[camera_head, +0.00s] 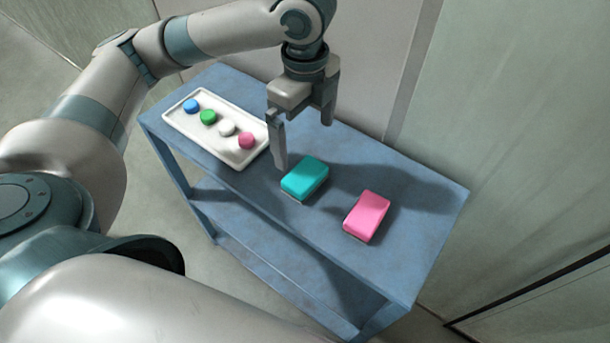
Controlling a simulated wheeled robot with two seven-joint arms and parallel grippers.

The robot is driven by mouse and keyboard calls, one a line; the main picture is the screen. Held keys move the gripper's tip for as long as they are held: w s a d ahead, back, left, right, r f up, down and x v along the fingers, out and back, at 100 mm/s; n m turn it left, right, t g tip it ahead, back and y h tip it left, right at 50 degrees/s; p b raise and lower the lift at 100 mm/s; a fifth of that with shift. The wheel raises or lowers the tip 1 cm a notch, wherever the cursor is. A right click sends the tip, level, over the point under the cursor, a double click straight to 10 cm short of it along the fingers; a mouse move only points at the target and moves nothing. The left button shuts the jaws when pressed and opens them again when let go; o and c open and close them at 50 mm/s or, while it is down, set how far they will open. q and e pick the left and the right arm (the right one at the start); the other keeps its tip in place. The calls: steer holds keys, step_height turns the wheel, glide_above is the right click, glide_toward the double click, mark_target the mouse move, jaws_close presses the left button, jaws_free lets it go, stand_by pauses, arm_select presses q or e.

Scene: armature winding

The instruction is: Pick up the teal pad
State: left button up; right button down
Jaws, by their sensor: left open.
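The teal pad (305,178) is a rounded block lying on the blue table, near its middle. My left gripper (305,143) hangs down just behind the pad, with its fingers spread apart and nothing between them. Its nearer finger comes down close to the pad's back left corner; I cannot tell whether it touches. The pad's top and front side are in plain sight. My right gripper is not in view.
A pink pad (367,215) lies to the right of the teal one. A white tray (180,123) with several coloured round pieces stands at the table's left. The blue table (425,215) is bare at the right end. A wall rises behind it.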

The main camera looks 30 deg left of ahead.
mark_target(305, 173)
arm_select(q)
step_height(305, 173, down, 8)
steer(key=shift+f+p, duration=0.1)
steer(key=shift+p, duration=0.45)
steer(key=shift+f+p, duration=0.3)
steer(key=shift+f, duration=0.15)
step_height(305, 173, down, 3)
steer(key=shift+f+p, duration=0.1)
steer(key=shift+p, duration=0.45)
steer(key=shift+f, duration=0.55)
steer(key=c, duration=1.1)
